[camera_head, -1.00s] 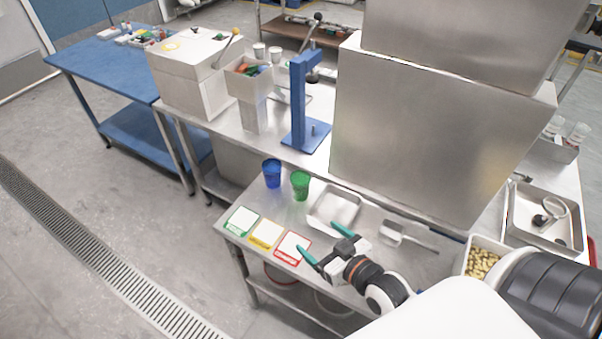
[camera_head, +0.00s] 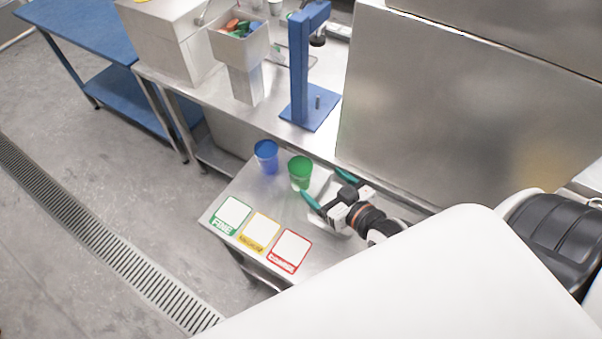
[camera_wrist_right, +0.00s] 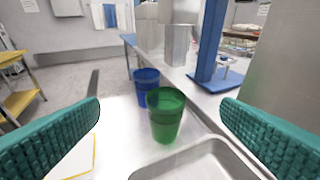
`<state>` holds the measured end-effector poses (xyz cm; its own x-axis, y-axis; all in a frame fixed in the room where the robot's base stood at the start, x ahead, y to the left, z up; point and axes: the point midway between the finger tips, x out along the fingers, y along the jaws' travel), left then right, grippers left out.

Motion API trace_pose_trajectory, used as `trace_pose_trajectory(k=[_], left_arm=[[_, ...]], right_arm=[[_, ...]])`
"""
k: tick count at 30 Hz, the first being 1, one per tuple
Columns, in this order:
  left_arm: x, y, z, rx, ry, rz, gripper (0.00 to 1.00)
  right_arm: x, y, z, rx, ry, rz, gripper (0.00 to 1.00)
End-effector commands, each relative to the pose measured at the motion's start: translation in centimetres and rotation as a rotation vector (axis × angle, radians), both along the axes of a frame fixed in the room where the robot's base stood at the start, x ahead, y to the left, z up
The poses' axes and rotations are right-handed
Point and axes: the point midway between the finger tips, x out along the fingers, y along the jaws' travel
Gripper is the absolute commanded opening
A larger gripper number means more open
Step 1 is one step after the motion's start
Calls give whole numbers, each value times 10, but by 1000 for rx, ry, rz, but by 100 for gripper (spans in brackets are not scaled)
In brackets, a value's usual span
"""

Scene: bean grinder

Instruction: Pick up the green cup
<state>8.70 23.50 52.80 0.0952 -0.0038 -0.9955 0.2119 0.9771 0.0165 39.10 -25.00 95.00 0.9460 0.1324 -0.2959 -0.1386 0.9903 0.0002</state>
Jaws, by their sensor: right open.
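The green cup (camera_head: 300,172) stands upright on the low metal table, just right of the blue cup (camera_head: 266,156). My right gripper (camera_head: 328,184) is open and empty. Its teal fingers point toward the green cup, which is a short way ahead and not touched. In the right wrist view the green cup (camera_wrist_right: 165,114) stands between the two spread fingers, a little left of the middle, and partly covers the blue cup (camera_wrist_right: 146,86). My left gripper is not in view.
A shallow metal tray (camera_wrist_right: 215,150) lies between my right gripper and the green cup. Green, yellow (camera_head: 259,232) and red cards lie along the table's front edge. A blue stand (camera_head: 300,75) and a large metal box (camera_head: 440,110) stand behind.

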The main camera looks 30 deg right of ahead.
Motion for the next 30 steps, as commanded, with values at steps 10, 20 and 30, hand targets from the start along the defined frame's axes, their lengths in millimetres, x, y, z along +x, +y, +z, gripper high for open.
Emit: trace_pose_trajectory(k=[10, 20, 30], left_arm=[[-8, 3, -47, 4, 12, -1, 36], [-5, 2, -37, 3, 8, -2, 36], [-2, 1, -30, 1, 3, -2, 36]], right_arm=[[0, 0, -47, 0, 0, 0, 87], [45, 6, -58, 0, -1, 0, 87], [75, 7, -67, 0, -1, 0, 87]])
